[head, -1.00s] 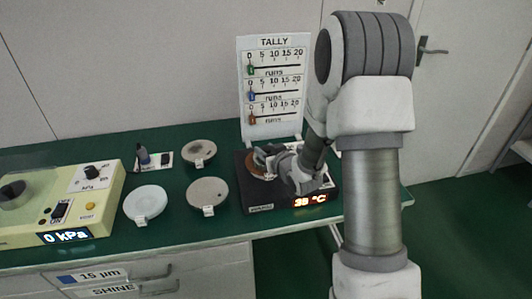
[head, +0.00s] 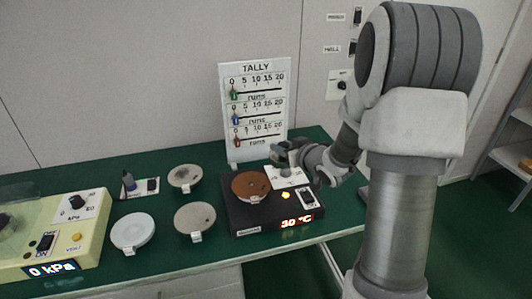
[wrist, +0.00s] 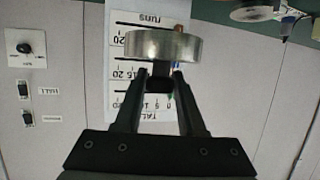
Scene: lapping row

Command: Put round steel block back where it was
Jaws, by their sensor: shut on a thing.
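The round steel block (wrist: 163,46) is a thick metal disc at the fingertips of my gripper (wrist: 159,76) in the wrist view. My gripper is shut on a dark part joined to the block, and the block is clear of any surface there. In the head view my gripper (head: 285,153) is in front of the tally board's lower right, above the back of the black hot plate (head: 238,217). The block is hard to make out in that view. A brown disc (head: 250,187) lies on the hot plate's left part, uncovered.
The tally board (head: 257,75) stands behind the hot plate. Pale round plates with tabs (head: 195,217), a white dish (head: 132,231) and a small dark bottle (head: 129,180) stand to the left. The kPa box (head: 60,235) is at far left. Green bench shows between them.

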